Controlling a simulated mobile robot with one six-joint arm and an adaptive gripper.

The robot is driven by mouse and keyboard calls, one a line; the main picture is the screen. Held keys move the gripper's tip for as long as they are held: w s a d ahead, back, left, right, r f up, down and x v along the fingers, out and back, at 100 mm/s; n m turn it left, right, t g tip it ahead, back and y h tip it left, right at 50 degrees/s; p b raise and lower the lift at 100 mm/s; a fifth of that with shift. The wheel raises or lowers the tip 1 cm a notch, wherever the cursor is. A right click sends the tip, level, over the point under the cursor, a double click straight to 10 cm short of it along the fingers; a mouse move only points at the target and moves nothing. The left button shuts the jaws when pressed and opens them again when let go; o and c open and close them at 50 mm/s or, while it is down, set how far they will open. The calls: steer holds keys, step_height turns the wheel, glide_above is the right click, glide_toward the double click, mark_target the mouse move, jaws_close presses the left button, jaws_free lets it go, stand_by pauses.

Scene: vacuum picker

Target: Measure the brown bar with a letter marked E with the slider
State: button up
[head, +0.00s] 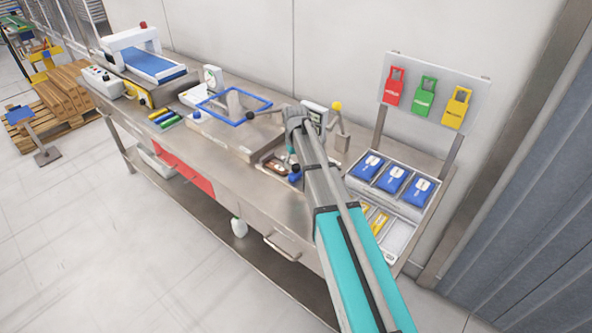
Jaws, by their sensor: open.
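My arm reaches over the steel workbench (225,155). My gripper (290,158) is at its end, low over the middle right of the bench, open and mostly hidden by my wrist. Small brown pieces (275,164) lie in a shallow tray just left of it. I cannot read any letter on them, so I cannot tell which is E. A device with a pale display (315,112) stands behind my wrist, partly covered, with a yellow knob (337,105) beside it. I cannot tell clearly which part is the slider.
A blue frame (235,121) and a dial gauge (213,77) stand left of my arm. Blue packs (391,180) and yellow pieces (378,222) lie on the right, below a board with red, green and yellow tags (425,97). A blue-belted machine (152,65) is far left.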

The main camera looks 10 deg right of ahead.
steer(key=shift+f+b, duration=0.4)
steer(key=shift+f, duration=0.2)
